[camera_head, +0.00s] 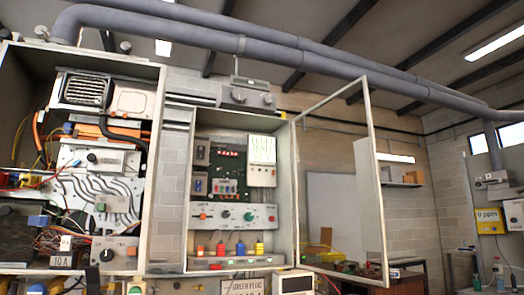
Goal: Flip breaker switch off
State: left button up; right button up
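An open cabinet (290,196) in the middle holds a dark circuit board (229,172) with a row of small red parts. Two small dark switch-like boxes, an upper one (202,152) and a lower one (199,186), sit left of the board. Below is a pale panel (263,216) with several knobs. In the open left cabinet (155,160), a grey box with a dark knob (115,253) sits near a "10 A" label (61,261). I cannot tell which part is the breaker switch or its position. Neither gripper can be made out.
The middle cabinet's framed door (373,180) stands open to the right. Loose wires (40,180) hang in the left cabinet. Large grey pipes (300,50) run overhead. A yellow ppm box (488,221) is on the far right wall. Bottles (499,272) stand below it.

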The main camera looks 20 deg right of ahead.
aim_at(201, 152)
jog(key=k, duration=0.55)
jog(key=z, duration=0.75)
jog(key=i, duration=1)
jog(key=u, duration=0.4)
jog(key=i, duration=0.9)
jog(key=u, duration=0.95)
